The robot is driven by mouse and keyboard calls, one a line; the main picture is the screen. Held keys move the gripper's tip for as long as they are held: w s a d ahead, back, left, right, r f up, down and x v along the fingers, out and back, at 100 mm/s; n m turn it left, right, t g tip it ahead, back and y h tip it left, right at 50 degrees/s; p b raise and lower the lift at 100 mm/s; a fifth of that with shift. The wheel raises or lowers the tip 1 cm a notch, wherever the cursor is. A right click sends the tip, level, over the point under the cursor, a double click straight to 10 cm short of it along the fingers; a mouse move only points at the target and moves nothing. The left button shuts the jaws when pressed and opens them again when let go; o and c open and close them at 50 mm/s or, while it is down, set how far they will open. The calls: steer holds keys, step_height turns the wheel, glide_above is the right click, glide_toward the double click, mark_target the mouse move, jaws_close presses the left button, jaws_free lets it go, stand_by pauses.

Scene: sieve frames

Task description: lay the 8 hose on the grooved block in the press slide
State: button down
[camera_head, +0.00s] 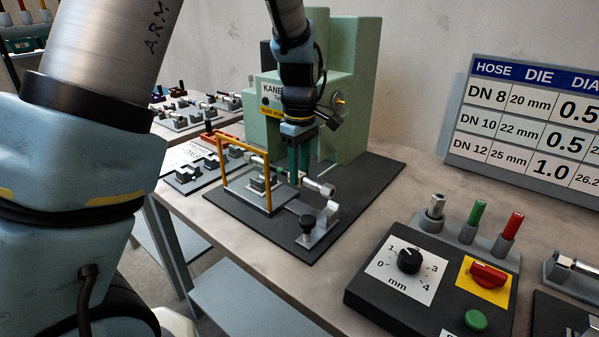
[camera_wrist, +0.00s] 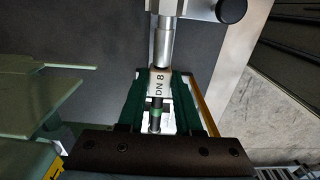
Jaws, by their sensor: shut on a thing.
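My gripper (camera_head: 299,168) has green fingers and is shut on the 8 hose. In the wrist view the hose (camera_wrist: 158,86) carries a white label reading DN 8, with a metal fitting (camera_wrist: 163,46) beyond it and a green band nearer. In the head view the hose's metal end (camera_head: 319,187) sticks out to the right of the fingers. The press slide (camera_head: 285,196) lies on the dark base plate. The grooved block (camera_head: 261,184) is on it, left of and lower than my fingers. I cannot tell whether the hose touches the block.
The green press (camera_head: 357,90) stands right behind my gripper. An orange frame (camera_head: 224,160) rises around the slide. A stop with a black knob (camera_head: 307,223) stands in front. A control box (camera_head: 400,285) is at the front right, and a sign board (camera_head: 530,120) is behind it.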

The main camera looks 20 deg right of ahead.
steer(key=shift+s+d+r+p, duration=0.1)
steer(key=shift+s+r+p, duration=0.1)
steer(key=shift+p, duration=0.3)
steer(key=shift+f+b, duration=0.95)
steer(key=shift+f, duration=0.6)
steer(key=shift+f, duration=0.55)
steer(key=c, duration=0.5)
jaws_free()
step_height(320, 180, up, 11)
steer(key=shift+f+b, duration=0.1)
steer(key=shift+b, duration=0.95)
steer(key=shift+s, duration=0.1)
